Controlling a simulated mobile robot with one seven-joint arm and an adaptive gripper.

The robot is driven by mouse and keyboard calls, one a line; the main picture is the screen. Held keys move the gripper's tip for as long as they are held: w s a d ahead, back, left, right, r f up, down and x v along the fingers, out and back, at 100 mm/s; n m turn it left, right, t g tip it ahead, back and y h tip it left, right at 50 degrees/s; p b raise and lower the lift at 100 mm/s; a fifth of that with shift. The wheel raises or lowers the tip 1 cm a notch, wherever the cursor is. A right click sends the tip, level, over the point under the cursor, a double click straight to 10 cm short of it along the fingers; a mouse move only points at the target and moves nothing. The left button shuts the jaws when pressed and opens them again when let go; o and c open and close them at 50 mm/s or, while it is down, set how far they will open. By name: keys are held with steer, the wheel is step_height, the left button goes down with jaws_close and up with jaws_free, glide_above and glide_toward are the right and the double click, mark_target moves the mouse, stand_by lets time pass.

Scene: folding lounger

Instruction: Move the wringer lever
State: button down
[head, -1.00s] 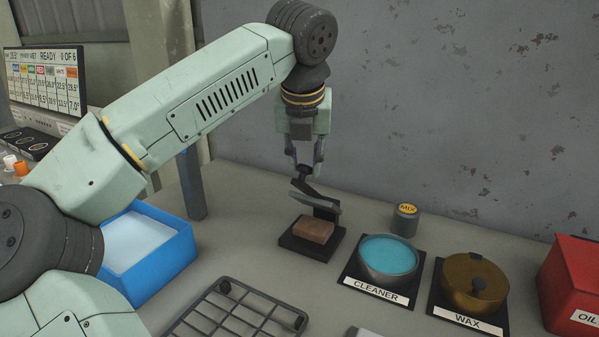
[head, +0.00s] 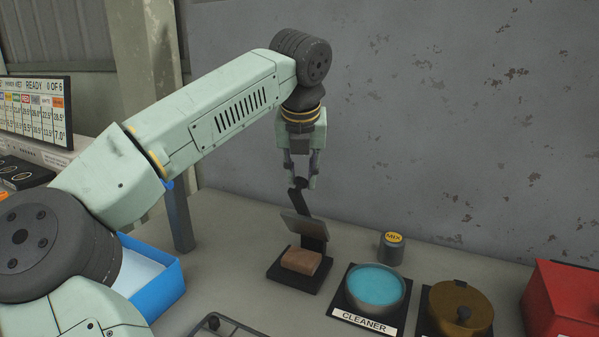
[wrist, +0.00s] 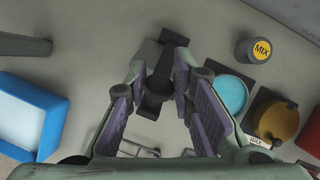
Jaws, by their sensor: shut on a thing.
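The wringer (head: 283,278) is a dark base on the bench with a hinged grey press plate (head: 301,227) and a dark lever (head: 302,204) rising from it. The plate is tilted up, clear of a brown sponge block (head: 300,261) lying on the base. My gripper (head: 300,182) is above the wringer, shut on the lever's upper end. The wrist view shows the lever (wrist: 161,72) between my two purple-padded fingers. The sponge is hidden in that view.
A bowl of blue cleaner (head: 374,286), a lidded brass wax pot (head: 459,306), a MIX-labelled canister (head: 391,248) and a red oil box (head: 566,300) stand right of the wringer. A blue bin (head: 160,290) is left, a wire rack (head: 225,328) in front.

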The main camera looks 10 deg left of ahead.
steer(key=c, duration=1.3)
jaws_free()
steer(key=shift+d+f, duration=0.15)
steer(key=shift+d, duration=0.45)
steer(key=shift+c, duration=0.2)
steer(key=shift+a, duration=0.2)
steer(key=shift+r, duration=0.35)
steer(key=v, duration=1.1)
steer(key=shift+s+r, duration=0.1)
